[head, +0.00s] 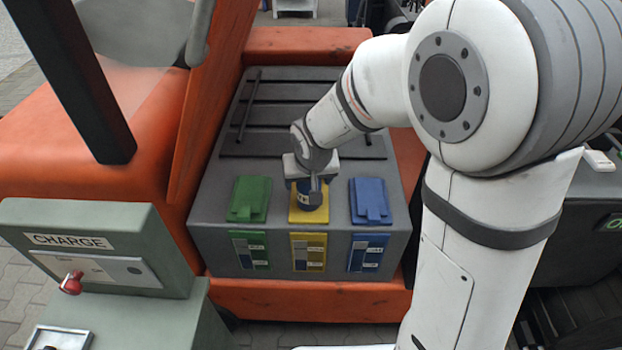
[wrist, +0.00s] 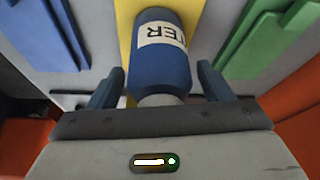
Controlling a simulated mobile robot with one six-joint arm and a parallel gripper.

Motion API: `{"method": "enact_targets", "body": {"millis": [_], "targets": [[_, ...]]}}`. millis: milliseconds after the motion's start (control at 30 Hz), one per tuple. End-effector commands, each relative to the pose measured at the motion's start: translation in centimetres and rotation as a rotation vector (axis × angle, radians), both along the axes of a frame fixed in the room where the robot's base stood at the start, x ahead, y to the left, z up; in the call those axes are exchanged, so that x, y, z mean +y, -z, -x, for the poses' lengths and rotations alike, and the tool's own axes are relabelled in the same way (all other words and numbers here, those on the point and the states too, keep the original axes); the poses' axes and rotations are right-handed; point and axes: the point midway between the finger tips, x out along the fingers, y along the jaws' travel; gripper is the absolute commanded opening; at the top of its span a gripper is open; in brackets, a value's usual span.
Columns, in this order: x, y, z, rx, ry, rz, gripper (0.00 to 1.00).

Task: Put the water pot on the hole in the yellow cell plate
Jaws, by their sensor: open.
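The water pot (head: 309,201) is a dark blue cylinder with a white label reading "TER" in the wrist view. It stands over the yellow cell plate (head: 309,215), and its body also fills the middle of the wrist view (wrist: 161,68). The yellow plate shows behind it in the wrist view (wrist: 126,12). My gripper (head: 309,182) is above the plate, with its two fingers (wrist: 160,88) on either side of the pot's near end. A gap shows between each finger and the pot. The hole is hidden, so I cannot tell whether the pot sits on it.
A green cell plate (head: 249,199) lies left of the yellow one and a blue cell plate (head: 370,201) right of it, on a grey battery box (head: 210,205). Coloured labels mark its front. A grey-green charge cabinet (head: 90,245) stands at the front left. Orange bodywork (head: 310,300) surrounds the box.

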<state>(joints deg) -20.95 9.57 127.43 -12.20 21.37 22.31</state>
Motion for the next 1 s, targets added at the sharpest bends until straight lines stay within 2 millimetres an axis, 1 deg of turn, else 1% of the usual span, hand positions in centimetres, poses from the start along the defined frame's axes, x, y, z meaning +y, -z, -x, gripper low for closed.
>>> {"method": "enact_targets", "body": {"millis": [167, 500, 600, 733, 867, 933, 967, 1000], "targets": [[0.0, -1.8, 0.5, -0.004, 0.001, -0.002, 0.73], [-0.4, -8.3, 3.2, -0.006, -0.003, -0.002, 0.73], [-0.5, -9.8, 3.8, -0.004, -0.003, -0.002, 0.73], [-0.6, -10.9, 4.3, -0.002, -0.002, 0.000, 0.73], [-0.7, -11.3, 4.6, -0.001, -0.001, -0.001, 0.73], [-1.2, -11.4, 4.9, 0.004, 0.006, 0.001, 0.73], [-1.9, -11.5, 5.2, 0.009, 0.013, 0.004, 0.73], [-3.0, -11.5, 5.9, 0.018, 0.024, 0.008, 0.73]]}}
